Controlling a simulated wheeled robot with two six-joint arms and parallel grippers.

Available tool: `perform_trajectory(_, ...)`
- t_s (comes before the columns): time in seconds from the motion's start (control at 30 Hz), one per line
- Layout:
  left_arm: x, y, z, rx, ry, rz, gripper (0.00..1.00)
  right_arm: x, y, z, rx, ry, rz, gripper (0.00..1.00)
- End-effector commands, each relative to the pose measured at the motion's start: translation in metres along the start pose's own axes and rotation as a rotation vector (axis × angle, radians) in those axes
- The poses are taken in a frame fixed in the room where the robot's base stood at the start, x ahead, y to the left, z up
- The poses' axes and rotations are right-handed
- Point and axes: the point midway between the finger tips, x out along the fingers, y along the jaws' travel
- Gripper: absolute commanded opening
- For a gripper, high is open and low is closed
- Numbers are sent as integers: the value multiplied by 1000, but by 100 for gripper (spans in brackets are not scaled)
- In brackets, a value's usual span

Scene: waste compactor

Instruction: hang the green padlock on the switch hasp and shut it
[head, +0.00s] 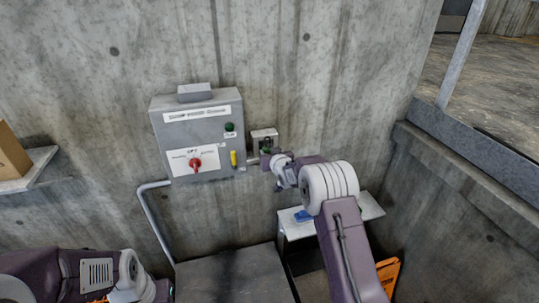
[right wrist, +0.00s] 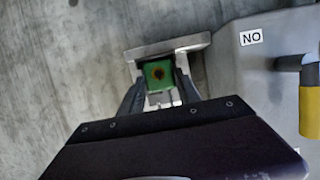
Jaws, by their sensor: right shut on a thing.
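The green padlock (right wrist: 158,74) sits between the fingers of my right gripper (right wrist: 160,92), which is shut on it. Its body faces the wrist camera; its shackle is hidden. In the head view the padlock (head: 266,151) is a small dark green patch at my right gripper (head: 267,160), just below a grey wall bracket (head: 264,133). In the wrist view this bracket (right wrist: 170,47) is right behind the padlock; I cannot tell whether they touch. The red switch (head: 195,163) is on the front of the grey control box (head: 180,138); its hasp is too small to make out.
A white shelf (head: 365,207) with a blue item (head: 304,215) stands below my right arm. A cardboard box (head: 10,155) rests on a ledge at left.

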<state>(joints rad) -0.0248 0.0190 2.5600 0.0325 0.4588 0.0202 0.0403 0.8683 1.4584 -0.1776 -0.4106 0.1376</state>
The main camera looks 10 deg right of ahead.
Motion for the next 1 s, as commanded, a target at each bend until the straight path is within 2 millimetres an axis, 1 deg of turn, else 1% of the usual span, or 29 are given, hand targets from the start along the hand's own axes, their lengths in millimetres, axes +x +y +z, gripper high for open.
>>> perform_trajectory(0.4, 7, 0, 1, 0, 0, 0, 36, 1, 0, 4, 0, 1, 0, 7)
perform_trajectory(0.63, 7, 0, 1, 0, 0, 0, 36, 1, 0, 4, 0, 0, 0, 7)
perform_trajectory(0.67, 7, 0, 1, 0, 0, 0, 36, 1, 0, 4, 0, 0, 0, 43)
perform_trajectory(0.7, 7, 0, 1, 0, 0, 0, 36, 1, 0, 4, 0, 0, 0, 54)
perform_trajectory(0.73, 7, 0, 1, 0, 0, 0, 36, 1, 0, 4, 0, 0, 0, 62)
perform_trajectory(0.77, 7, 0, 1, 0, 0, 0, 36, 1, 0, 4, 0, 0, 0, 65)
perform_trajectory(0.97, 7, 0, 1, 0, 0, 0, 36, 1, 0, 4, 0, 0, 0, 65)
perform_trajectory(1.0, 7, 0, 1, 0, 0, 0, 36, 1, 0, 4, 0, -2, 0, 62)
